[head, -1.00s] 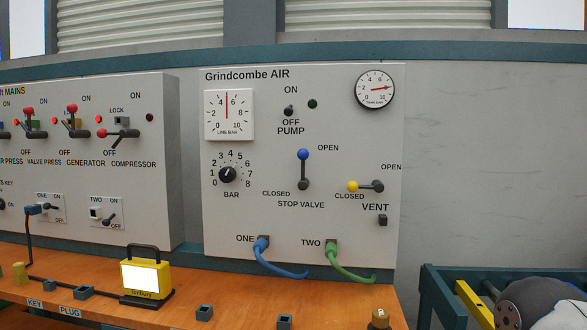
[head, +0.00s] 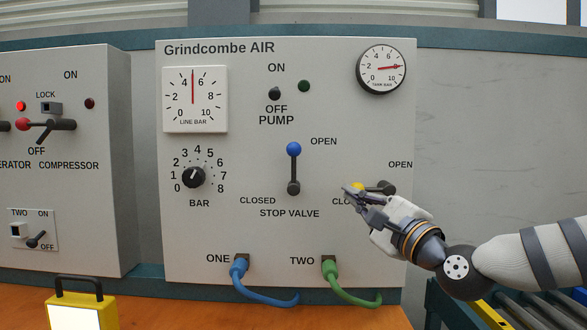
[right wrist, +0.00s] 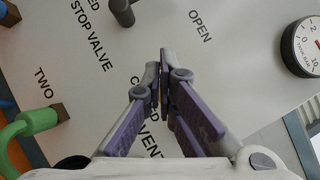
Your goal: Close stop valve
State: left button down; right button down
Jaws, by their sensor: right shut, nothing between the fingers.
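The stop valve lever (head: 293,168) on the Grindcombe AIR panel stands upright with its blue knob at OPEN. Its pivot is at the bottom, with CLOSED marked to the lower left. My right gripper (head: 350,192) is shut and empty, to the right of and slightly below the stop valve lever, apart from it. It partly hides the yellow-knobbed vent lever (head: 374,187), which lies towards the left, and its CLOSED label. In the right wrist view, the shut fingers (right wrist: 162,65) are in front of the panel by the VENT label. My left gripper is not in view.
A blue hose (head: 262,291) and a green hose (head: 350,292) hang from ports ONE and TWO below. The BAR dial (head: 194,178) is left of the stop valve. The compressor panel (head: 85,220) stands farther left. The panel face around the stop valve lever is clear.

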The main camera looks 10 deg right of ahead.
aim_at(294, 168)
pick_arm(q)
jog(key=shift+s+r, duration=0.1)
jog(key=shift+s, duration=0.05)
pick_arm(e)
jog(key=shift+s+d+r, duration=0.2)
jog(key=shift+s+r, duration=0.2)
jog(key=shift+r, duration=0.15)
